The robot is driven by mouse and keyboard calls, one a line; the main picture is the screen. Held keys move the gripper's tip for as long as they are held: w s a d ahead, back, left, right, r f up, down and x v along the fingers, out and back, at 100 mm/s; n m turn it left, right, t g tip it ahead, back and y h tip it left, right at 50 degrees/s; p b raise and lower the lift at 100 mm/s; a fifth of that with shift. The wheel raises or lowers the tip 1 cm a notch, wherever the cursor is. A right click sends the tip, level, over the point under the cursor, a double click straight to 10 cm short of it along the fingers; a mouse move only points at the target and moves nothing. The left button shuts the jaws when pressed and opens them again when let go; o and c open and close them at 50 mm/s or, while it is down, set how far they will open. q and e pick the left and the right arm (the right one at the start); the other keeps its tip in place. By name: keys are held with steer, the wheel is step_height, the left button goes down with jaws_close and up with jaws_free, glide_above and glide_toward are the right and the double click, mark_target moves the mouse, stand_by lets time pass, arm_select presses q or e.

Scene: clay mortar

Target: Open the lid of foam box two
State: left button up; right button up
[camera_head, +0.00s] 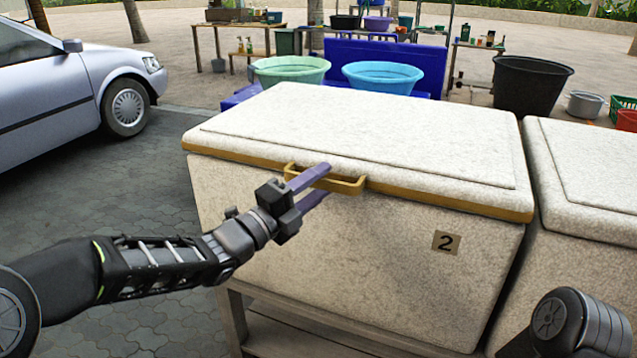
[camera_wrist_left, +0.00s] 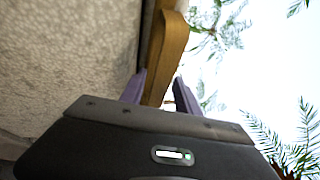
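Foam box two (camera_head: 370,240) is a large speckled off-white box with a "2" label (camera_head: 446,242) on its front. Its lid (camera_head: 370,140) lies closed on top, with a yellow-brown band along its lower edge. A yellow-brown handle (camera_head: 348,186) sticks out from the lid's front edge. My left gripper (camera_head: 318,185) is at the handle, its purple fingers open, one above and one below the bar. In the left wrist view, the handle (camera_wrist_left: 166,50) runs between the fingers (camera_wrist_left: 159,90), with a gap beside the right-hand finger. My right gripper is out of view.
A second foam box (camera_head: 590,190) stands close on the right. A wooden stand (camera_head: 300,338) is under box two. My right arm shows at the lower right. Basins (camera_head: 382,76) and a black tub (camera_head: 530,85) are behind; a silver car (camera_head: 60,95) is at left.

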arm_select(q)
jaws_close()
stand_by(1.2)
